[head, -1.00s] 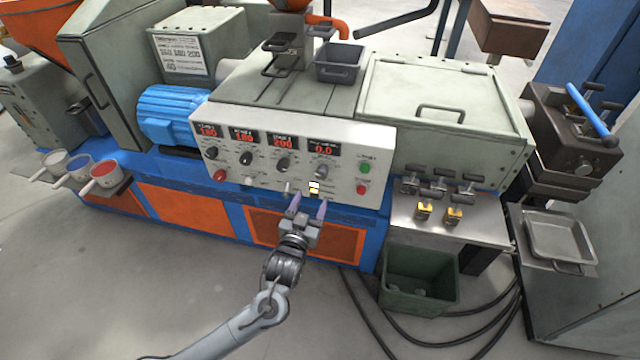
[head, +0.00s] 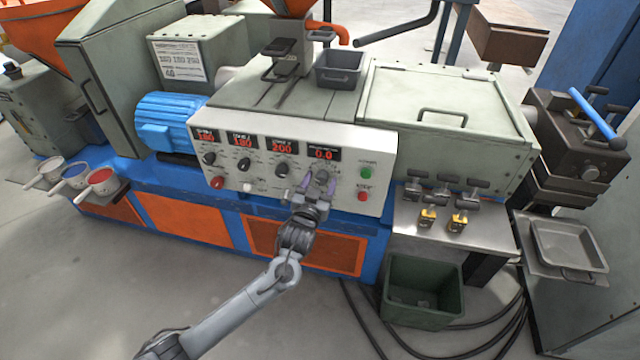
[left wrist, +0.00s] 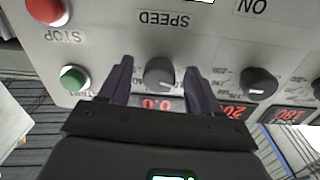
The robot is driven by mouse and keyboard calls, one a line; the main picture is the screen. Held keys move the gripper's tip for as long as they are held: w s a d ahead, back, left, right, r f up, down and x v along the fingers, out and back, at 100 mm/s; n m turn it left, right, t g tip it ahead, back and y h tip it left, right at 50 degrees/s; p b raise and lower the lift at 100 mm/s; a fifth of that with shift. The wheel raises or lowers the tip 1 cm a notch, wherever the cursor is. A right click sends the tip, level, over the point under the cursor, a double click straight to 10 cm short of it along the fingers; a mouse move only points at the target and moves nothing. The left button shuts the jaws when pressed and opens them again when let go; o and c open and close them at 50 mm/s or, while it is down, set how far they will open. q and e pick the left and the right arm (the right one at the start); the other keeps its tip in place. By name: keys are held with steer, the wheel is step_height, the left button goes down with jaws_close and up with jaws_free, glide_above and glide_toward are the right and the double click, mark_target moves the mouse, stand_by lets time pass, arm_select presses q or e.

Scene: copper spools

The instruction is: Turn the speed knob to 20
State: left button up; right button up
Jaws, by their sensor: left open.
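The speed knob (left wrist: 160,72) is a dark round knob with a pale pointer mark, under the word SPEED, which shows upside down in the left wrist view. The display beside it (left wrist: 152,104) reads 0.0; it also shows in the head view (head: 323,155). My left gripper (left wrist: 159,75) is open, with one purple-grey finger on each side of the knob and a gap to it on both sides. In the head view my left gripper (head: 317,184) is at the control panel and partly covers the knob. My right gripper is not in view.
A green start button (left wrist: 75,78) and red stop button (left wrist: 48,10) sit beside the knob. Another knob (left wrist: 258,84) is on its other side. The control panel (head: 225,135) has more knobs and displays. A green bin (head: 422,275) stands on the floor below.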

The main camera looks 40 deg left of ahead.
arm_select(q)
steer(key=c, duration=1)
steer(key=shift+r+m+p, duration=0.2)
steer(key=shift+m+p, duration=0.2)
steer(key=shift+p, duration=0.4)
steer(key=shift+c, duration=0.2)
steer(key=m+p, duration=0.7)
steer(key=p, duration=0.3)
steer(key=shift+r+p, duration=0.1)
steer(key=shift+p, duration=0.2)
steer(key=shift+m+p, duration=1)
steer(key=shift+m, duration=0.1)
steer(key=shift+m+g+p, duration=0.3)
steer(key=shift+m+p, duration=0.3)
steer(key=shift+m, duration=0.2)
steer(key=shift+f, duration=0.25)
